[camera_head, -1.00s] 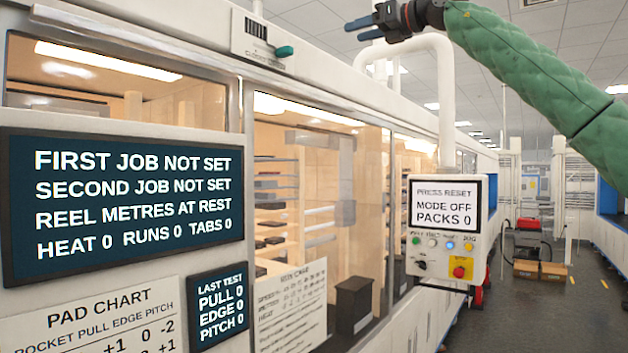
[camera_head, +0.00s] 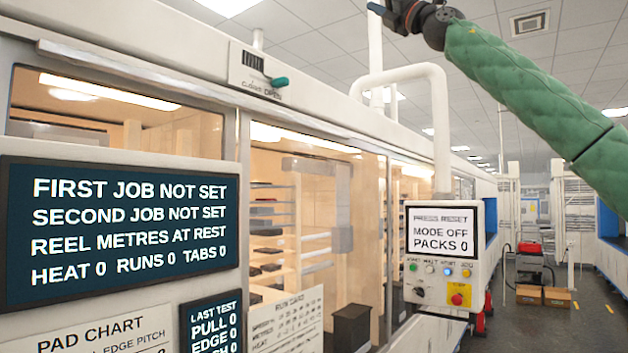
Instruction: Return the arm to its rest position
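My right arm (camera_head: 540,95), in a green quilted sleeve, reaches in from the right edge at the upper right. Its dark wrist and my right gripper (camera_head: 376,9) are at the top edge, in front of the ceiling and above the white bent pipe. The gripper is partly cut off by the frame, so its opening cannot be told. I see nothing held in the part that shows. My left arm and gripper are not in view.
A long white machine with windows (camera_head: 318,215) runs along the left. A control box (camera_head: 442,258) reading "MODE OFF PACKS 0" hangs from the pipe (camera_head: 441,130). A dark display (camera_head: 120,230) is at left. The aisle floor (camera_head: 590,325) has boxes (camera_head: 543,296) farther back.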

